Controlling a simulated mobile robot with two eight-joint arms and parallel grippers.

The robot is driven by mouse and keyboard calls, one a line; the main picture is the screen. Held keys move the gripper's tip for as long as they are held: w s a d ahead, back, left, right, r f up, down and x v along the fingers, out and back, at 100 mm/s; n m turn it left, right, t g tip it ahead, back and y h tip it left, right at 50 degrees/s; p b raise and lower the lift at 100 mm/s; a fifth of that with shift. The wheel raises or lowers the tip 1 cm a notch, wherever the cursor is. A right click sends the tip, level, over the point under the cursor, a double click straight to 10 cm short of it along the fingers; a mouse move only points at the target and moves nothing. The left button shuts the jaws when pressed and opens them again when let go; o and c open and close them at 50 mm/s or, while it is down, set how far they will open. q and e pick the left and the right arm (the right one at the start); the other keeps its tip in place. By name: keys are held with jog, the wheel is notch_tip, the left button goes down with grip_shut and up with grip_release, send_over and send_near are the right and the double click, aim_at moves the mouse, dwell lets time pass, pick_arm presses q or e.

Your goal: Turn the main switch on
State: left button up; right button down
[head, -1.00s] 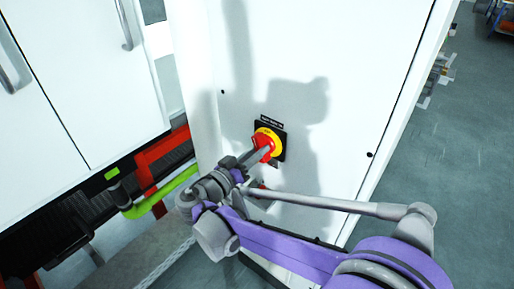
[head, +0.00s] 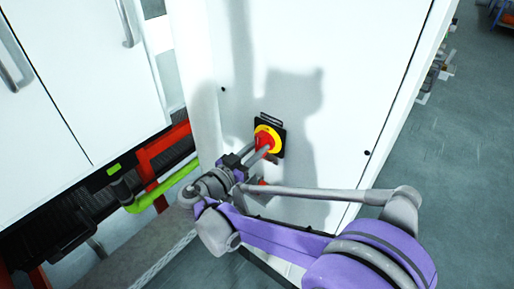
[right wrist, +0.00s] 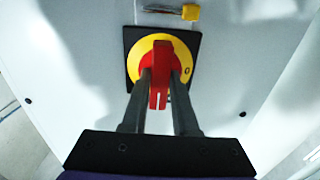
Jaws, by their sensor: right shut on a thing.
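The main switch is a red handle on a yellow disc with a black square plate (head: 280,151), mounted on the white cabinet door. In the right wrist view the red handle (right wrist: 160,75) stands upright in the picture, and a "0" mark shows at the right of the yellow disc (right wrist: 185,70). My right gripper (head: 262,146) reaches the switch from the lower left. In the right wrist view its two grey fingers (right wrist: 160,85) lie on either side of the red handle, shut on it. My left gripper is not in view.
The white cabinet door (head: 300,50) surrounds the switch. A yellow tag-like piece (right wrist: 190,12) is above the switch in the right wrist view. A green pipe (head: 160,192) and red frame (head: 165,150) are at the left. Open grey floor (head: 450,190) lies right.

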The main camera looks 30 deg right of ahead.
jog(key=c, duration=0.7)
grip_release()
jog(key=b+v, duration=0.1)
jog(key=v, duration=1)
jog(key=shift+d, duration=0.1)
